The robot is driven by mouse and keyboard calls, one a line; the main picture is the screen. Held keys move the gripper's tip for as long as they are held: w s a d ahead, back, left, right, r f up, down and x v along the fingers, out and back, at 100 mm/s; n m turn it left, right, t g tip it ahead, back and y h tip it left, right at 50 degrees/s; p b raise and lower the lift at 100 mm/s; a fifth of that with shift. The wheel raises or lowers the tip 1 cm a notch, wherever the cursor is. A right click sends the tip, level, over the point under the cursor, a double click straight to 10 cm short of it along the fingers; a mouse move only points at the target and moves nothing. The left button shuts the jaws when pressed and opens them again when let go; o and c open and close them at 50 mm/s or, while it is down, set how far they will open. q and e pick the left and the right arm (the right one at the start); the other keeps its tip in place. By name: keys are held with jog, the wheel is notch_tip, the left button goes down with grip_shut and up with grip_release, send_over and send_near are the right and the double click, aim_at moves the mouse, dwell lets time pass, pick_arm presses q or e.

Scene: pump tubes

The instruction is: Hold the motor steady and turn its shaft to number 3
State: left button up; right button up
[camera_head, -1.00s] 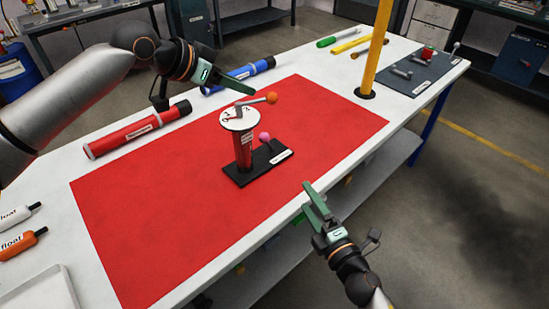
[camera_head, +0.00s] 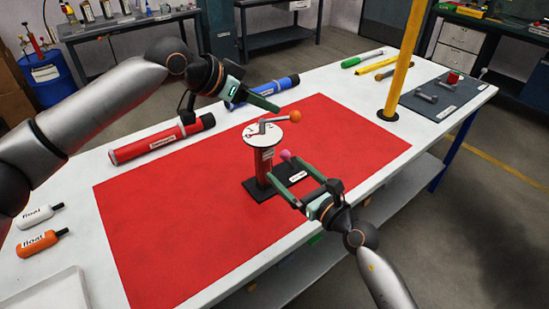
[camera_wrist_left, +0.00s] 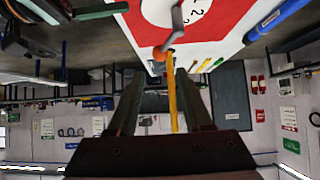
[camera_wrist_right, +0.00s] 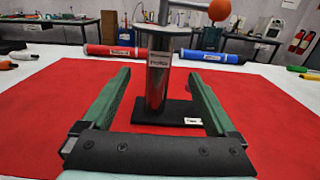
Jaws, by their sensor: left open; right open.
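A grey crank with an orange ball (camera_head: 295,116) extends from the dial. A pink ball (camera_head: 285,155) is by the base. My left gripper (camera_head: 265,101) is open beside the orange ball; the left wrist view shows the ball (camera_wrist_left: 160,53) near and between the fingertips. My right gripper (camera_head: 286,172) is open low in front of the motor. In the right wrist view the cylinder (camera_wrist_right: 158,80) appears between its fingers; contact is not visible.
The motor stands on a red mat (camera_head: 190,220) on a white table. A red tube (camera_head: 160,140) and a blue tube (camera_head: 265,92) lie behind it. A yellow post (camera_head: 405,65) rises at the back right. The mat's left part is clear.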

aim_at(268, 154)
jog(key=x, duration=1)
jog(key=shift+w+a, duration=0.25)
jog(key=shift+w, duration=0.05)
grip_shut()
dwell(0.5)
